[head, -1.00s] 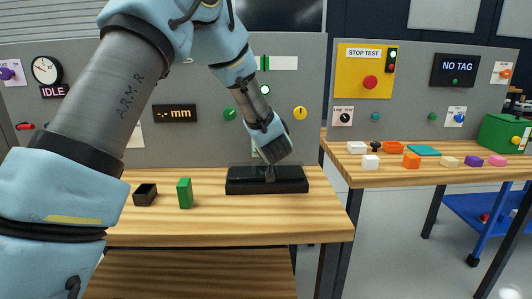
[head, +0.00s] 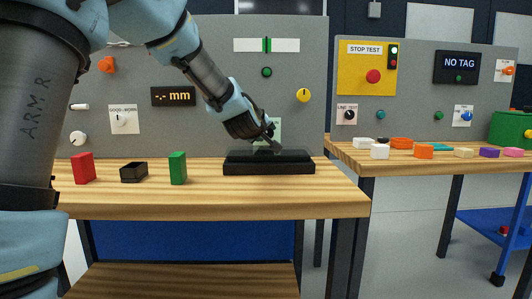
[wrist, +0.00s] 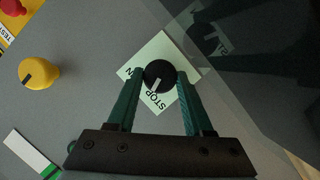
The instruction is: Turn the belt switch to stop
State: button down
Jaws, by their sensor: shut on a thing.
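The belt switch is a round black knob (wrist: 159,72) with a white pointer mark, on a pale label (wrist: 182,60) fixed to the grey panel. In the wrist view the word STOP reads beside the knob, and the pointer slants toward it; another word is partly hidden. My gripper (wrist: 160,76) has its two dark green fingers on either side of the knob, shut on it. In the head view my gripper (head: 274,142) is at the panel just above the black block; it hides the knob, and only part of the label (head: 275,128) shows.
The black block (head: 268,169) stands on the wooden bench (head: 215,202) close below my gripper. A yellow knob (head: 304,95) and a green button (head: 267,72) are nearby on the panel. Red (head: 84,168) and green (head: 178,168) blocks stand left.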

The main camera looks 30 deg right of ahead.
jog(key=b, duration=0.1)
jog(key=n+b, duration=0.1)
jog(key=b, duration=0.1)
jog(key=shift+w+a+f+h, duration=0.1)
jog(key=shift+f+h, duration=0.25)
jog(key=shift+h, duration=0.05)
jog(key=shift+r+n+b, duration=0.1)
jog(key=shift+n+b, duration=0.4)
jog(key=shift+b, duration=0.55)
jog(key=shift+r, duration=0.15)
jog(key=shift+c, duration=1.5)
grip_release()
